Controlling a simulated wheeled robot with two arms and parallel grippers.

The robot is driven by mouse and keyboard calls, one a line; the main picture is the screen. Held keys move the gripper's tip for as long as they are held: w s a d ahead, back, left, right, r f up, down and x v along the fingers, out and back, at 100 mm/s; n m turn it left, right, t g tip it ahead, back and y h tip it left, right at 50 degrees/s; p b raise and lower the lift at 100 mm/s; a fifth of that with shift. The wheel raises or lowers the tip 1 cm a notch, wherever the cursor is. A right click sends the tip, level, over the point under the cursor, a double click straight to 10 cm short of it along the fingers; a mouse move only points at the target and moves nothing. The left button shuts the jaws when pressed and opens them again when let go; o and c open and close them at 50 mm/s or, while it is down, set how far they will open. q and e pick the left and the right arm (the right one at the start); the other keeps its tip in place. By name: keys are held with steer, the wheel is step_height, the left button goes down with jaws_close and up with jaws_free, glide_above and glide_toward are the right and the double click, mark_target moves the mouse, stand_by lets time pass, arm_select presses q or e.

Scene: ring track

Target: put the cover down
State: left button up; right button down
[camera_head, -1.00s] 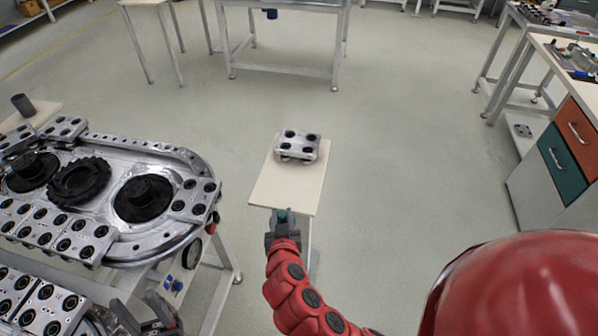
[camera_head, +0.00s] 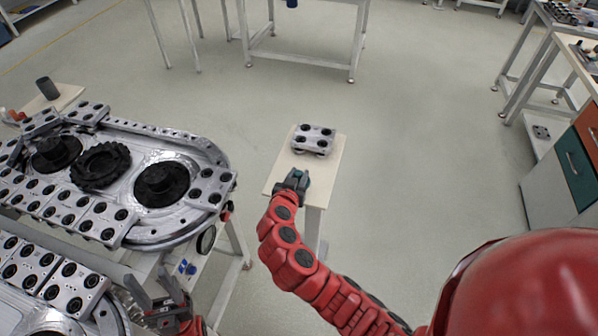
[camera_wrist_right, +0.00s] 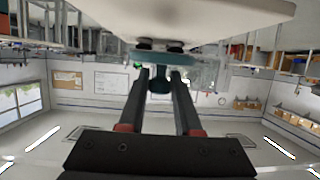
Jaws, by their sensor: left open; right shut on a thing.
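A small pale stand (camera_head: 330,172) carries a silver block with black round holes (camera_head: 313,138) near its far end. My right gripper (camera_head: 296,181) is over the stand's near left edge, short of the block and apart from it. It is shut on a small teal piece (camera_head: 303,178), which also shows between the fingers in the right wrist view (camera_wrist_right: 159,82). I cannot tell whether this piece is the cover. My left gripper (camera_head: 153,290) is open and empty at the lower left, beside the ring track (camera_head: 190,238).
The ring track at left carries several silver carriages (camera_head: 100,216) and black toothed wheels (camera_head: 101,165). A dark cylinder (camera_head: 47,88) stands behind it. A drawer cabinet (camera_head: 565,165) is at right. The floor between stand and cabinet is clear.

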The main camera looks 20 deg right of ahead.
mark_target(299, 178)
steer(key=shift+w+d+f, duration=0.1)
steer(key=shift+w+d, duration=0.2)
steer(key=shift+w, duration=0.35)
steer(key=shift+w+d+p, duration=0.1)
steer(key=shift+w+p, duration=0.2)
step_height(299, 178, down, 3)
steer(key=shift+p, duration=0.7)
steer(key=shift+f, duration=0.3)
steer(key=shift+f, duration=0.1)
steer(key=c, duration=0.6)
jaws_free()
